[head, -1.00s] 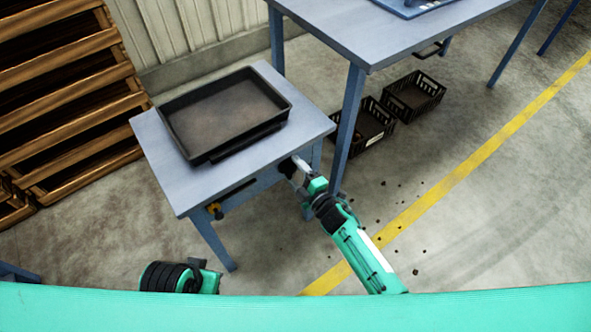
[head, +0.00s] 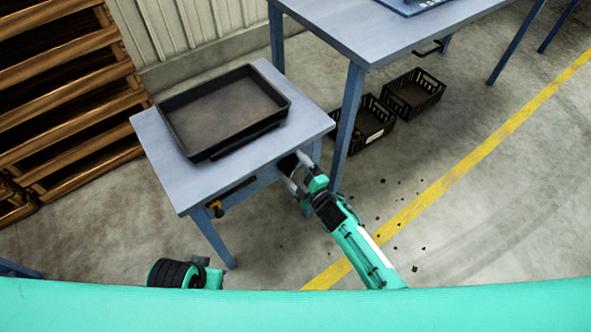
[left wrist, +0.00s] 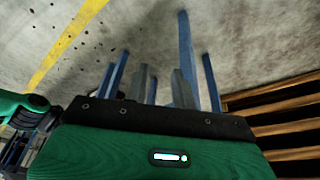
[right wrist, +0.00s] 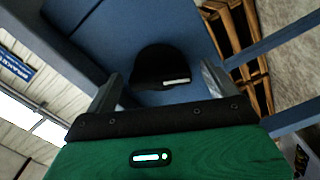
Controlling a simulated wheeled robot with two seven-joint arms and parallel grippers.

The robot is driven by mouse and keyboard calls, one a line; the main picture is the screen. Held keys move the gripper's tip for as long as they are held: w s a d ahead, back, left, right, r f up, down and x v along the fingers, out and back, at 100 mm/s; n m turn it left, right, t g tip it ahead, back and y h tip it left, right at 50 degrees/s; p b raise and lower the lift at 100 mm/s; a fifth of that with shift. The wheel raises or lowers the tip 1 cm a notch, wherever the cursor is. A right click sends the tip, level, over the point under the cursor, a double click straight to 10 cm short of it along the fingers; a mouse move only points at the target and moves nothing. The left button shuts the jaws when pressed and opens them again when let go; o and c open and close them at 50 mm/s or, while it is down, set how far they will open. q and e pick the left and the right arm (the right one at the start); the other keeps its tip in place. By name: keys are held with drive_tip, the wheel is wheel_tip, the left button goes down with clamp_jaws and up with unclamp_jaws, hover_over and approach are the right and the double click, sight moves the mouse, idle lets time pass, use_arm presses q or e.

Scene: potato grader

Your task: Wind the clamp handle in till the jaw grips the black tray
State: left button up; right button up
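The black tray (head: 190,140) lies flat on a small blue-grey table. A dark bar (head: 243,143), apparently the clamp jaw, runs along the tray's near right edge; I cannot tell whether it touches. The clamp handle (head: 288,164) is a dark round knob at the table's right side. In the right wrist view the handle (right wrist: 163,66) is black with a pale stripe. My right gripper (head: 295,172) is open, with its fingers (right wrist: 160,88) spread on both sides of the handle and apart from it. My left gripper (left wrist: 161,88) is open and empty, low at the front.
A larger table (head: 365,50) stands behind at right, with black crates (head: 412,92) below. Wooden pallets (head: 70,95) stand at left. Dark bits lie on the floor, which is otherwise clear at right.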

use_arm(q)
drive_tip(key=shift+p+x, duration=0.5)
drive_tip(key=shift+x, duration=0.45)
use_arm(e)
drive_tip(key=v, duration=1.3)
drive_tip(key=shift+s+d, duration=0.25)
drive_tip(key=shift+s, duration=0.1)
use_arm(q)
drive_tip(key=shift+s, duration=0.25)
